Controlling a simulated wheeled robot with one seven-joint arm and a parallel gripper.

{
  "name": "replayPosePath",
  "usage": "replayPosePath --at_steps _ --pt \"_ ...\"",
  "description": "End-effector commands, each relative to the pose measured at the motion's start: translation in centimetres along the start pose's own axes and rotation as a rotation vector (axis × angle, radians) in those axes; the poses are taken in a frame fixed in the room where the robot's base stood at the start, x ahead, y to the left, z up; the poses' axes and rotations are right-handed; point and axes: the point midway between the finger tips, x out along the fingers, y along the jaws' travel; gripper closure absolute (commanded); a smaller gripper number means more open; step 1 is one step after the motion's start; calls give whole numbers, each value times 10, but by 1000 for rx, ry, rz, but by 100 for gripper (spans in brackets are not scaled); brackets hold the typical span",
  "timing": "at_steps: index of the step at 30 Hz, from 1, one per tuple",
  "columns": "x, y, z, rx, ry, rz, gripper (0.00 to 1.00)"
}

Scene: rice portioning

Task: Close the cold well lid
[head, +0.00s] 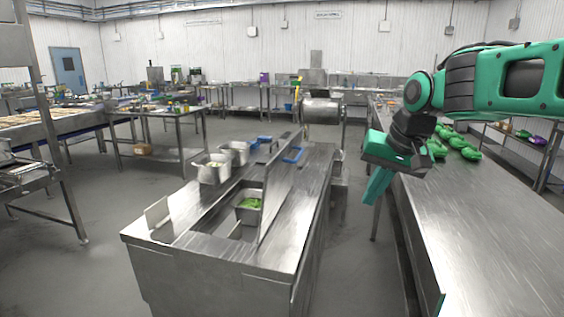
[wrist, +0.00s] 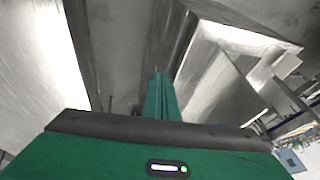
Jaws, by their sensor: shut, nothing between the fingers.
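The cold well counter (head: 215,245) is a long steel unit in the middle of the head view, with an open well in its top. A tall thin steel panel, which looks like the cold well lid (head: 277,187), stands upright along the well's right side. A pan of green food (head: 249,205) sits in the well, partly hidden by the panel. My gripper (head: 371,200) is shut and empty, pointing down over the gap to the right of the counter, apart from the lid. In the wrist view my gripper (wrist: 157,74) shows closed fingers; a steel unit stands to their right.
A long steel table (head: 490,225) runs along the right, with green bags (head: 455,147) on it under my arm. A floor gap separates counter and table.

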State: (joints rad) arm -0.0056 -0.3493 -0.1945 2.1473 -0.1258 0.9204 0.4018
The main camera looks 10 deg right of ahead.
Motion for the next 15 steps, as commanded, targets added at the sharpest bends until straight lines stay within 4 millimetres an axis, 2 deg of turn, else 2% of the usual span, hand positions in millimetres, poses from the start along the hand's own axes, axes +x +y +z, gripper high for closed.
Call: replayPosePath --at_steps 1,3,6,10,15 --pt "-10 -35 -22 -19 35 -51 100" --pt "-24 -78 -43 -31 73 -118 100" --pt "-41 -125 -61 -44 106 -194 100" --pt "-52 -156 -69 -51 122 -245 100" --pt "-44 -163 -72 -50 124 -254 100"
